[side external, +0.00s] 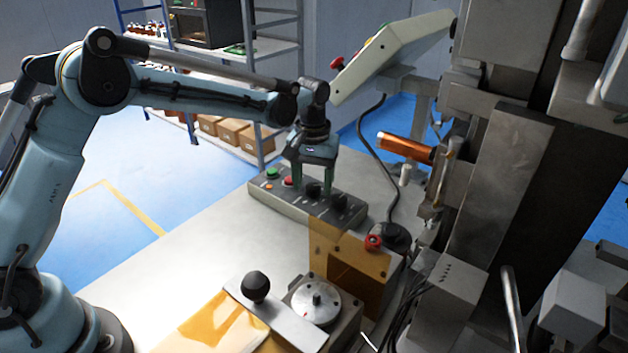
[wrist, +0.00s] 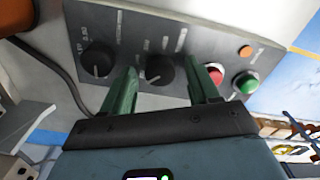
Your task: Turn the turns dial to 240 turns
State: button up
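A grey control box (side external: 262,204) on the table carries two black dials, a green button (wrist: 245,83), a red button (wrist: 215,73) and an orange lamp (wrist: 246,51). One black dial (wrist: 160,68) is between my gripper's fingers in the wrist view. The other black dial (wrist: 98,58) is left of the fingers. The printing is too small to tell which is the turns dial or its setting. My gripper (side external: 313,180) points down over the box, fingers apart; it also shows in the wrist view (wrist: 162,72). Finger contact with the dial cannot be told.
A sloped panel with a red button (side external: 395,52) stands behind the box. An orange copper coil (side external: 405,146) is on the machine at right. An amber guard (side external: 335,240), a silver graduated dial (side external: 316,300) and a black knob (side external: 255,286) are in front. The table left of the box is clear.

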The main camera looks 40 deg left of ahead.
jog(key=c, duration=1)
jog(key=m, duration=0.4)
jog(key=shift+m, duration=2.3)
jog(key=o, duration=1.1)
jog(key=shift+c, duration=0.2)
